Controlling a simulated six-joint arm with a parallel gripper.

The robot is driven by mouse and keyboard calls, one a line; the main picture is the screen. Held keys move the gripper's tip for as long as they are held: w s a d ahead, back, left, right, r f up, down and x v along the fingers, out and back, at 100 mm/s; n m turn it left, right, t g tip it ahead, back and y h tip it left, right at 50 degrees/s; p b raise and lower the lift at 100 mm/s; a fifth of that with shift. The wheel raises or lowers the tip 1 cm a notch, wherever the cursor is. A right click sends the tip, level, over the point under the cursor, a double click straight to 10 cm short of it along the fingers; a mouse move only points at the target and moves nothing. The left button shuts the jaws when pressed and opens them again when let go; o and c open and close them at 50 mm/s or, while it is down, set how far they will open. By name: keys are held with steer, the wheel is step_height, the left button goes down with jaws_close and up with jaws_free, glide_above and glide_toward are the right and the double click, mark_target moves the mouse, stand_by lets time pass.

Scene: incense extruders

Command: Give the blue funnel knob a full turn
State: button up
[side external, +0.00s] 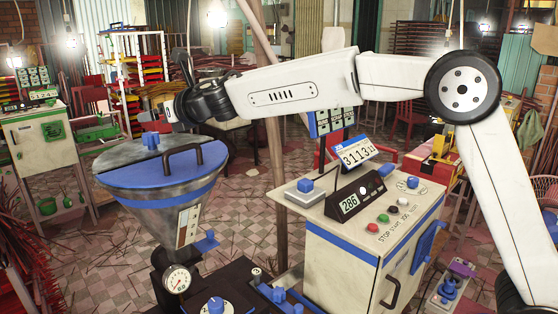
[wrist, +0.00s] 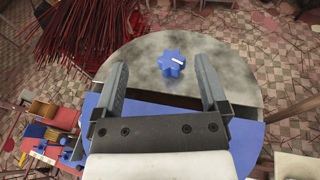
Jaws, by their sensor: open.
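The blue funnel knob (side external: 150,139) stands on the grey lid (side external: 122,157) of the metal funnel (side external: 172,213) at the left of the side view.
A dark handle (side external: 183,150) arches over the blue half of the lid. A control cabinet (side external: 340,232) with a display and buttons stands to the right. A round gauge (side external: 176,281) and another blue knob (side external: 216,305) sit below the funnel. Red incense sticks (wrist: 92,35) lie beyond the lid.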

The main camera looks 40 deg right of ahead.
mark_target(152, 135)
steer(key=h, duration=0.1)
steer(key=s+m+h, duration=0.1)
steer(key=a+m+h, duration=0.1)
steer(key=shift+s+r+t, duration=0.25)
steer(key=shift+t, duration=0.05)
steer(key=shift+s+a+f+m+g+h, duration=0.25)
steer(key=shift+s+f+m+g+h, duration=0.3)
steer(key=shift+s, duration=0.25)
steer(key=shift+s+a+f+m+g+h, duration=0.2)
steer(key=shift+s+f+m+g+h, duration=0.15)
steer(key=shift+s+f+m+h, duration=0.35)
steer(key=shift+s+r, duration=0.1)
steer(key=shift+r, duration=0.1)
steer(key=shift+f, duration=0.1)
steer(key=shift+x, duration=6)
